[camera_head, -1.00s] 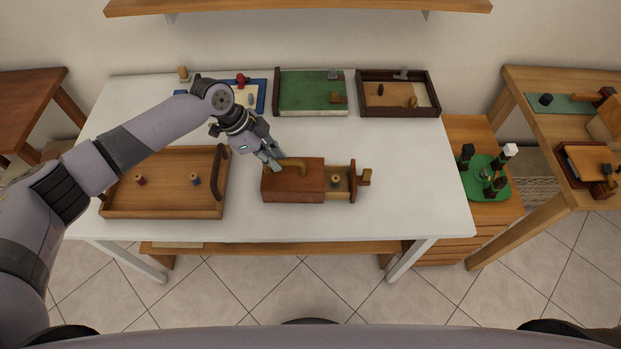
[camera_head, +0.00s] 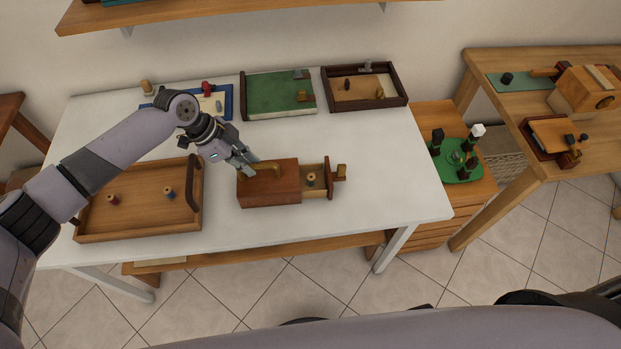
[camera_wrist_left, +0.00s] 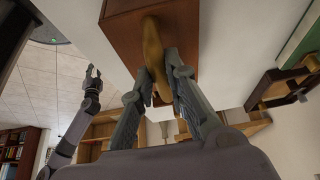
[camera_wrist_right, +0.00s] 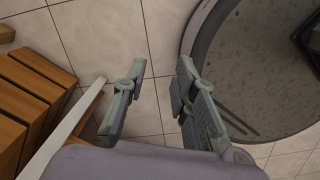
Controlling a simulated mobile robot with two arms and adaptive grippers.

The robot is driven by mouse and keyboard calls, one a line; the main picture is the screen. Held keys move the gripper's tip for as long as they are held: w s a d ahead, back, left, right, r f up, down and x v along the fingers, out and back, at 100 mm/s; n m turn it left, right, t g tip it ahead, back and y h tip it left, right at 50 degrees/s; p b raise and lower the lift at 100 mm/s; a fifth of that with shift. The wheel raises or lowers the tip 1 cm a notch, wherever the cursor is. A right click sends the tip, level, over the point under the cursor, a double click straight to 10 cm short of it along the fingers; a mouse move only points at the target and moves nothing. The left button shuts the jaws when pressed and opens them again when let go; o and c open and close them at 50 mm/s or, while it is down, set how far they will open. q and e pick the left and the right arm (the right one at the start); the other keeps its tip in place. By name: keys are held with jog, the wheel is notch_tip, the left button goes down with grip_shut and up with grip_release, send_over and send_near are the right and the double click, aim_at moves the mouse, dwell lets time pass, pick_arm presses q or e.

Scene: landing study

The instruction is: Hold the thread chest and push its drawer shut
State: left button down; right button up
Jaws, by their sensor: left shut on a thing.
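The thread chest (camera_head: 270,190) is a reddish-brown wooden box on the white table, with a tan arched handle (camera_head: 268,168) on top. Its drawer (camera_head: 313,188) stands open on the right side, with a spool (camera_head: 311,180) inside and a tan knob (camera_head: 341,173) at its outer end. My left gripper (camera_head: 248,167) is shut on the handle's left end. The left wrist view shows the handle (camera_wrist_left: 153,48) between the fingers (camera_wrist_left: 157,75). My right gripper (camera_wrist_right: 161,70) is open and empty above the floor in the right wrist view. It is not visible in the head view.
A wooden tray (camera_head: 140,233) with two spools lies left of the chest. A green board (camera_head: 277,92) and a dark-framed tray (camera_head: 365,100) lie along the table's back. A drawer cabinet (camera_head: 470,200) stands right of the table. The tabletop right of the drawer is clear.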

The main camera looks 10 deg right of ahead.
aim_at(344, 165)
jog(key=w+d+r+n+g+y, duration=0.1)
jog(key=w+d+r+n+g, duration=0.1)
jog(key=w+r+n, duration=0.65)
jog(key=w+d+r+n+g+y, duration=0.1)
jog(key=w+d+r+g, duration=0.3)
jog(key=r, duration=0.9)
jog(key=w+d+r+n+t+y, duration=0.1)
jog(key=w+r+n, duration=0.4)
jog(key=w+r, duration=0.45)
jog(key=w+a+r+t, duration=0.1)
jog(key=w+a+r, duration=0.1)
jog(key=w+a, duration=0.1)
jog(key=w+a+r+t, duration=0.1)
jog(key=w+a+r, duration=0.1)
jog(key=w+a, duration=0.1)
jog(key=w+a+r+t, duration=0.1)
jog(key=w+a+r, duration=0.2)
jog(key=w+a, duration=0.1)
jog(key=shift+m, duration=0.35)
jog(key=w+a+r+m+t+y, duration=0.1)
jog(key=w+a+r+t, duration=0.2)
jog(key=w+a+r, duration=0.55)
jog(key=shift+s+a+x, duration=0.2)
jog(key=shift+x, duration=1.25)
jog(key=shift+s+a+x, duration=0.2)
jog(key=shift+x, duration=1.25)
jog(key=shift+s+a+x, duration=0.2)
jog(key=shift+x, duration=1.2)
jog(key=shift+r, duration=0.15)
jog(key=shift+c, duration=0.3)
